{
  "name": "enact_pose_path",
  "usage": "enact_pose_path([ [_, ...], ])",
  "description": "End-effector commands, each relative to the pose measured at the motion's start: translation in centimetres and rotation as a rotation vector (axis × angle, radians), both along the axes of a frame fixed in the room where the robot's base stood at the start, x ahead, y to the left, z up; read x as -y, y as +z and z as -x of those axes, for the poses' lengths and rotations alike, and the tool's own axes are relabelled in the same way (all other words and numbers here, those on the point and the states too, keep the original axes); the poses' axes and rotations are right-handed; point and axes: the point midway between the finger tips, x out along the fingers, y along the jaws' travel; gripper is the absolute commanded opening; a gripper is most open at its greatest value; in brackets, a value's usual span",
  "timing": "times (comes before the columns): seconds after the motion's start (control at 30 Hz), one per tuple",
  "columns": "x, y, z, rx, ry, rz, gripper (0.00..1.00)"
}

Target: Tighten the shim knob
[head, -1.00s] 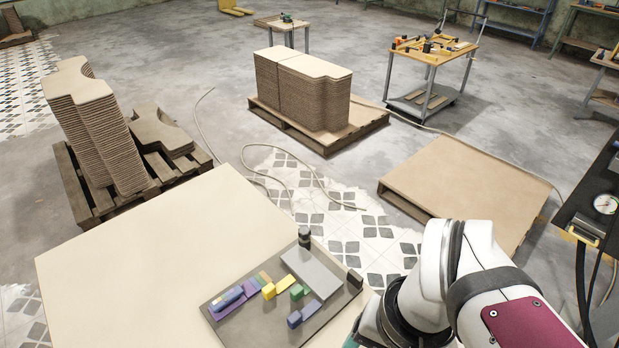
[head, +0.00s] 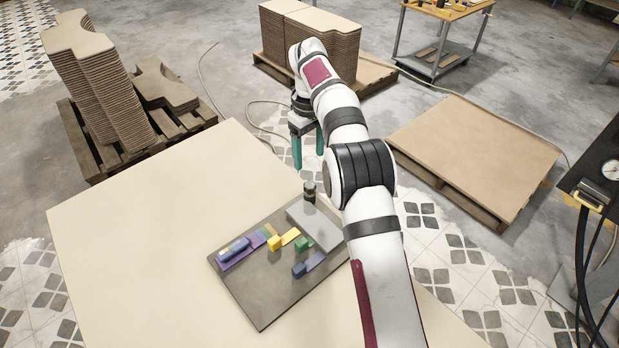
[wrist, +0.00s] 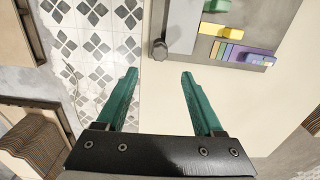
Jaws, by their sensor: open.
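A small dark knob (head: 309,190) stands upright at the far corner of the grey board (head: 262,309), which lies on the pale table (head: 130,250). It also shows in the wrist view (wrist: 159,48), past the fingertips and roughly centred between them. My gripper (head: 308,167) has teal fingers pointing down near the table's far edge. It is open and empty, apart from the knob. The fingers also show in the wrist view (wrist: 159,74). Whether this knob is the shim knob cannot be told from any marking.
The board also carries a light grey plate (head: 316,226), a yellow block (head: 283,239), a green block (head: 303,244), blue blocks (head: 307,266) and a purple piece (head: 235,250). The table's left half is bare. Stacked boards (head: 98,85) stand on a pallet at left.

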Motion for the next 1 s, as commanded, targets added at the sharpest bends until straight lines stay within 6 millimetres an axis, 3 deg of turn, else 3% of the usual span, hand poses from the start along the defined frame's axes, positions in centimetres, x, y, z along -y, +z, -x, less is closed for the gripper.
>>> enact_pose_path([
  [0.1,0.0,-3.5,0.0,-0.002,0.000,0.001,0.69],
  [0.3,0.0,-8.0,0.0,0.000,-0.001,0.000,0.69],
  [0.5,0.0,-9.7,0.0,0.001,-0.003,-0.001,0.69],
  [0.73,0.0,-9.8,0.0,0.003,-0.002,-0.001,0.69],
  [0.77,0.0,-9.8,0.0,0.003,-0.002,-0.001,0.67],
  [1.0,0.0,-9.8,0.0,0.003,-0.002,-0.001,0.24],
])
